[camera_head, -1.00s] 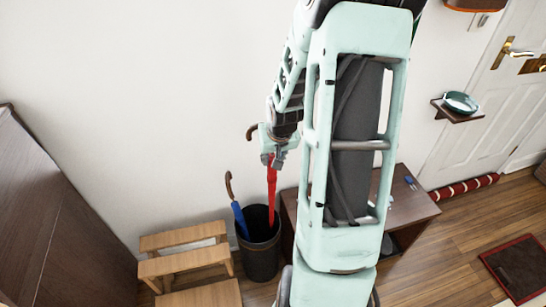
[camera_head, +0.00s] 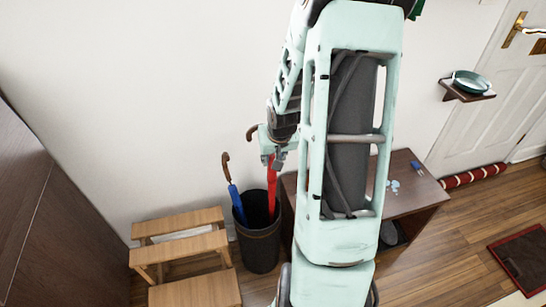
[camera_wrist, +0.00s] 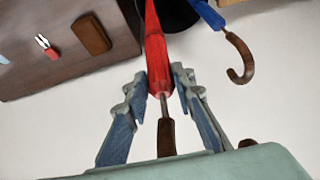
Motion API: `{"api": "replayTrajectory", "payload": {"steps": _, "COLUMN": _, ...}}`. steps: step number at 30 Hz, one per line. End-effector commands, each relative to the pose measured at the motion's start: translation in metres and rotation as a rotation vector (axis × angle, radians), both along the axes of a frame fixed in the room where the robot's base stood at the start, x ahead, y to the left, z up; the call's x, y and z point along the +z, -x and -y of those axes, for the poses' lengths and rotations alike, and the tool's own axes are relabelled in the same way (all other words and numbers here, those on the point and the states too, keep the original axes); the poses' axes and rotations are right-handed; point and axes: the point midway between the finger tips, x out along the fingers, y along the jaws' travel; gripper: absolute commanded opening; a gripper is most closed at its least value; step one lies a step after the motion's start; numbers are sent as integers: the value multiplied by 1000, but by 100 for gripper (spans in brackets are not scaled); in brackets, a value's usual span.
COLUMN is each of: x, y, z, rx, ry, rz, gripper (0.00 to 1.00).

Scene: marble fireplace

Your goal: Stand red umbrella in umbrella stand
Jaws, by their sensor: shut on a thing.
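The red umbrella (camera_head: 271,185) hangs upright, tip down, from my gripper (camera_head: 276,160). Its lower end is inside the mouth of the dark umbrella stand (camera_head: 262,250); the tip is hidden. Its brown hooked handle (camera_head: 252,132) shows above the gripper. In the wrist view my gripper (camera_wrist: 160,84) is shut on the red umbrella (camera_wrist: 157,50) just at the handle end of the cloth, with a finger on each side. The stand's dark opening (camera_wrist: 178,14) is partly behind the umbrella. A blue umbrella (camera_head: 236,204) with a brown hook handle leans in the stand's left side.
A wooden step stool (camera_head: 180,245) stands left of the stand. A brown bench (camera_head: 408,188) is close on the right, with small items on top. The white wall (camera_head: 130,110) is behind. A dark cabinet (camera_head: 50,230) fills the left edge.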

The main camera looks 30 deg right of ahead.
Motion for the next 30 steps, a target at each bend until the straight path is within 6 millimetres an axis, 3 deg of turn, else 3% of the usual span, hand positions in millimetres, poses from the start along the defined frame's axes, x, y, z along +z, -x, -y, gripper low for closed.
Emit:
{"api": "replayTrajectory", "payload": {"steps": 1, "x": -10, "y": 0, "z": 0, "rx": 0, "ry": 0, "rz": 0, "gripper": 0}}
{"api": "replayTrajectory", "payload": {"steps": 30, "x": -107, "y": 0, "z": 0, "rx": 0, "ry": 0, "rz": 1, "gripper": 0}}
